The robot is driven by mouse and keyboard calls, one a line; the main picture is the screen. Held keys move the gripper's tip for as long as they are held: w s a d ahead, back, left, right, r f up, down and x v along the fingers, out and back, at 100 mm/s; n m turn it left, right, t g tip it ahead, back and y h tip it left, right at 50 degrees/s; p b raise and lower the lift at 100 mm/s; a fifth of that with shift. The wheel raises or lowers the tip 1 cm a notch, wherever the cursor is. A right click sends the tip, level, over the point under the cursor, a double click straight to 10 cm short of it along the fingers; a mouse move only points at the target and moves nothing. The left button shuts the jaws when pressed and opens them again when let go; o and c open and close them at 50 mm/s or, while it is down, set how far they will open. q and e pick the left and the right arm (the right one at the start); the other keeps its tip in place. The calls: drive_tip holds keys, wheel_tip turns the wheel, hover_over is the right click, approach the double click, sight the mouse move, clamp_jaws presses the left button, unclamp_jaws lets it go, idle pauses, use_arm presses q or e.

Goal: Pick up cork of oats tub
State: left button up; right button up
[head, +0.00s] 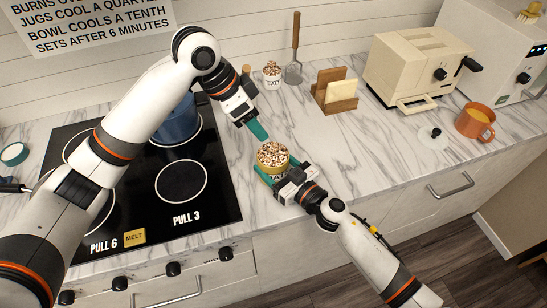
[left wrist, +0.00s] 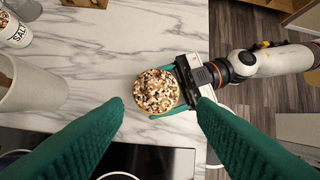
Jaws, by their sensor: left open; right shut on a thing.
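The oats tub (head: 273,168) stands upright on the marble counter near its front edge, beside the stove. No label is readable. My right gripper (head: 279,174) is shut on the tub, its green fingers around the sides below the cork. My left gripper (head: 262,132) is open and empty, just behind and above the tub.
The black stove (head: 215,205) with a blue pot (head: 177,125) is at left. A salt jar (head: 272,77), spatula (head: 294,70), wooden holder (head: 336,91), toaster (head: 415,65), small lid (head: 432,136) and orange mug (head: 474,123) stand behind and right. Counter between is clear.

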sight(273, 145)
use_arm(q)
drive_tip(key=w+d+r+n+g+y, duration=0.1)
drive_tip(key=d+r+n+y, duration=0.1)
drive_tip(key=d+n+y, duration=0.45)
drive_tip(key=shift+n+h, duration=0.75)
drive_tip(key=shift+h, duration=0.1)
drive_tip(key=f, duration=0.3)
drive_tip(key=a+f, duration=0.1)
drive_tip(key=f, duration=0.3)
drive_tip(key=a+f, duration=0.1)
drive_tip(key=f, duration=0.3)
drive_tip(key=shift+w+a, duration=0.15)
drive_tip(key=shift+w, duration=0.1)
drive_tip(key=c, duration=1.1)
